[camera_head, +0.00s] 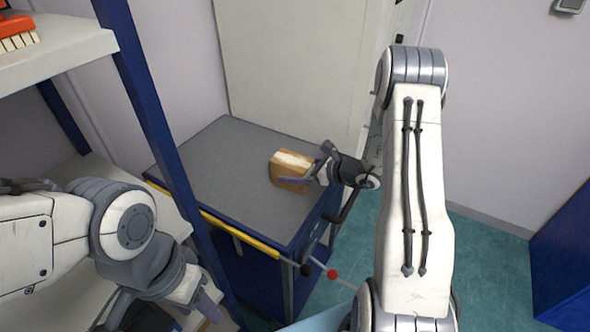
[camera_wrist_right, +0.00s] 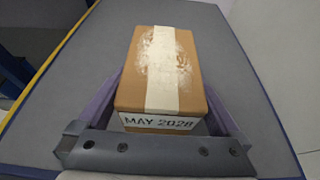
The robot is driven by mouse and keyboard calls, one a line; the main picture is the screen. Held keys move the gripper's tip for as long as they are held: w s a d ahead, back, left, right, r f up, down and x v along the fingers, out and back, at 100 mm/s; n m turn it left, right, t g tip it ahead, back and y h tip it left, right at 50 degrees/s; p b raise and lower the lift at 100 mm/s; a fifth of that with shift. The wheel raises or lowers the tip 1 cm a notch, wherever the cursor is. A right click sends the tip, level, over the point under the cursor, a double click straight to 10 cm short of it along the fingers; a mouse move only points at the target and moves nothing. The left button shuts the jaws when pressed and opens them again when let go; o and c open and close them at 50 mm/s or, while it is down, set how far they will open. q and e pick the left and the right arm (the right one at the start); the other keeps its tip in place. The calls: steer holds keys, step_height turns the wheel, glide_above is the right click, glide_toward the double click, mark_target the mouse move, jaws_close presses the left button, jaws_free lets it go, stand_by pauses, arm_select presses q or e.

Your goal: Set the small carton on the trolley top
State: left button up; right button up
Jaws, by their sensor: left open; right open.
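The small carton (camera_head: 290,171) is a brown box with a pale tape strip along its top. It rests on the grey top of the trolley (camera_head: 215,175), toward the right side. In the right wrist view the carton (camera_wrist_right: 160,75) shows a white label reading "MAY 2028" on its near face. My right gripper (camera_head: 305,172) is open, with its fingers (camera_wrist_right: 170,105) on either side of the carton's near end; I cannot tell whether they touch it. My left gripper (camera_head: 205,300) is open at the lower left, beside the shelf rack and away from the carton.
A shelf rack with blue posts (camera_head: 150,110) stands at the left, with an orange-red item (camera_head: 15,30) on its upper shelf. The trolley has a yellow front edge (camera_head: 235,232). A pale cabinet (camera_head: 290,70) stands behind. The trolley top left of the carton is clear.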

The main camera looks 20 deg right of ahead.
steer(key=v, duration=1.2)
steer(key=s+a+r+n+g, duration=0.1)
steer(key=s+a+n+g, duration=0.3)
steer(key=a, duration=0.4)
steer(key=s+a+r+n+g+y, duration=0.1)
steer(key=s+a+r+n+g, duration=0.15)
steer(key=a+n, duration=0.4)
steer(key=s+a+r+n+g, duration=0.1)
steer(key=s+a+n+g, duration=0.3)
steer(key=a, duration=0.4)
steer(key=s+a+r+n+h, duration=0.1)
steer(key=s+a+n+h, duration=0.1)
steer(key=s+n+h, duration=0.2)
steer(key=s+a+r+n+h, duration=0.1)
steer(key=s+n+h, duration=0.3)
steer(key=s+n, duration=0.7)
steer(key=shift+a+r+n+b, duration=0.4)
steer(key=shift+a+n, duration=0.25)
steer(key=shift+n, duration=2.5)
